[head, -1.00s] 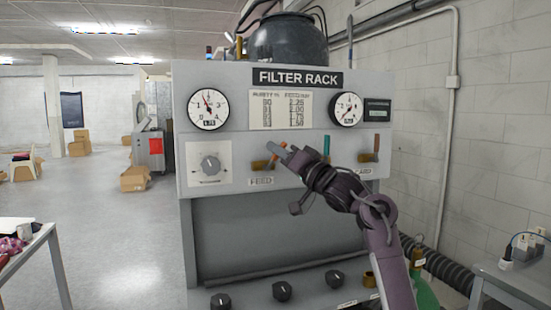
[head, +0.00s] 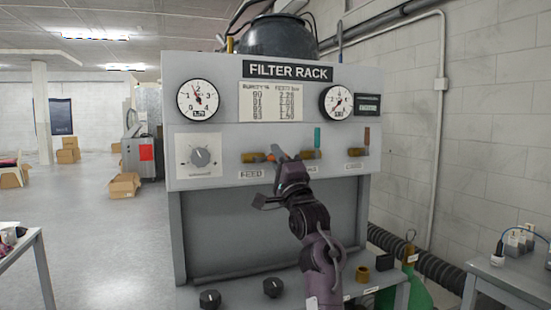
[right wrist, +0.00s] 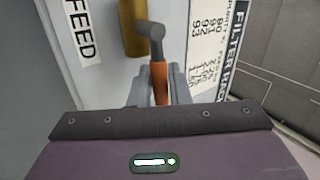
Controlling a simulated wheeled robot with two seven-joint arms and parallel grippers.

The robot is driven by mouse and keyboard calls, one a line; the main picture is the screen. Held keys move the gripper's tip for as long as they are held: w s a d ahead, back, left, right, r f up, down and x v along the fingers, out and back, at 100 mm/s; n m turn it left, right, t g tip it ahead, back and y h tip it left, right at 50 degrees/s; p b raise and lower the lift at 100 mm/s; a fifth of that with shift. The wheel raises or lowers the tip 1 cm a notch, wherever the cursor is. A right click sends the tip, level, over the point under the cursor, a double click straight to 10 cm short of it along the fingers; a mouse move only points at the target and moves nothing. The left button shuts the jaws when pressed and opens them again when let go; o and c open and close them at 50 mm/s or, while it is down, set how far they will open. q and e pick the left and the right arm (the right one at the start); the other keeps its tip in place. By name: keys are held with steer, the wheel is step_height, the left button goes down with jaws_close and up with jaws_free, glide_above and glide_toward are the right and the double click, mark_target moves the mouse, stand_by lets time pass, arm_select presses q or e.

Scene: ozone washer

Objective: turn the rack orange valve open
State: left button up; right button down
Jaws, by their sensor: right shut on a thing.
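The orange valve is at the left of the row on the FILTER RACK panel, above the FEED label. Its brass body (head: 252,157) shows in the head view, with the orange handle (head: 271,157) pointing right, roughly level. My right gripper (head: 279,155) is shut on the handle and covers part of it. In the right wrist view the orange handle (right wrist: 160,84) lies between the two grey fingers (right wrist: 160,93), with its grey pivot (right wrist: 149,38) and brass body (right wrist: 132,28) beyond. My left gripper is not in view.
A green-handled valve (head: 317,139) is close right of my gripper, and a brown-handled valve (head: 366,139) is farther right. A knob dial (head: 200,157) is at left. Two gauges (head: 198,100) sit above. Black knobs (head: 273,287) line the lower ledge.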

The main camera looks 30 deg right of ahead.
steer(key=shift+f+m+g+h, duration=0.35)
steer(key=shift+m+h, duration=0.45)
steer(key=shift+m, duration=0.3)
steer(key=c, duration=1.4)
jaws_free()
steer(key=shift+c, duration=0.2)
steer(key=b+v, duration=0.3)
steer(key=v, duration=0.5)
